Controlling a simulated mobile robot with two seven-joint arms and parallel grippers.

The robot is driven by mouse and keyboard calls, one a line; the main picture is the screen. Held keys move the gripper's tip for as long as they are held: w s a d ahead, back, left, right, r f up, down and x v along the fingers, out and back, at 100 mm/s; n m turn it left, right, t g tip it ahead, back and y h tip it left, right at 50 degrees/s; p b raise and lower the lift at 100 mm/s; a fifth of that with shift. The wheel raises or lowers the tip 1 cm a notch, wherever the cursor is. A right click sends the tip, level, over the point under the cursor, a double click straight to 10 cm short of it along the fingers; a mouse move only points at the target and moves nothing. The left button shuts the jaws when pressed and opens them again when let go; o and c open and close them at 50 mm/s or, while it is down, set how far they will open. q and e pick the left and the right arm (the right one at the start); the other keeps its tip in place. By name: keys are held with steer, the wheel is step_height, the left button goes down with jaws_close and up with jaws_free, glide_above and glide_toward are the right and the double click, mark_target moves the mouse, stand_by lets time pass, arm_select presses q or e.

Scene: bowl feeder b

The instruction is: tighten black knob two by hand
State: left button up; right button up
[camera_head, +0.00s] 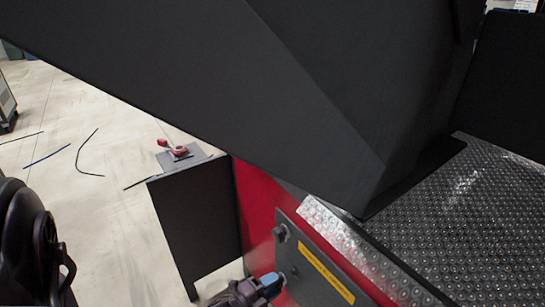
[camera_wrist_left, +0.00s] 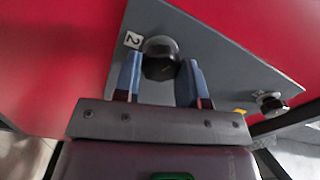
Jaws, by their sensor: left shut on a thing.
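Black knob two (camera_wrist_left: 160,64) shows in the left wrist view on a grey plate, beside a white label marked 2 (camera_wrist_left: 133,40). My left gripper (camera_head: 272,282) is low in the head view, up against the grey plate (camera_head: 290,252) on the red machine side. Its blue fingers lie on either side of the knob and are shut on it. In the head view the gripper mostly hides this knob. A second black knob (camera_head: 281,233) sits farther up the plate; it also shows at the right in the left wrist view (camera_wrist_left: 270,103). My right gripper is in neither view.
A large black hopper (camera_head: 300,110) overhangs the plate. A yellow strip (camera_head: 325,270) runs along the plate. A studded metal surface (camera_head: 470,220) lies to the right. A black box stand (camera_head: 195,220) with a red-handled item (camera_head: 175,147) stands left. The floor farther left is mostly open.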

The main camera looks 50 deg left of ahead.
arm_select(q)
steer(key=shift+s, duration=0.1)
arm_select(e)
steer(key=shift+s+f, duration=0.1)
arm_select(q)
steer(key=o, duration=0.9)
steer(key=shift+o, duration=0.2)
steer(key=s+p, duration=0.2)
steer(key=s, duration=0.8)
steer(key=shift+s+a, duration=0.35)
steer(key=shift+a, duration=0.1)
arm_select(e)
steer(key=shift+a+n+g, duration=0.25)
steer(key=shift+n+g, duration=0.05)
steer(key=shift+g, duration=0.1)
arm_select(q)
steer(key=shift+r, duration=0.1)
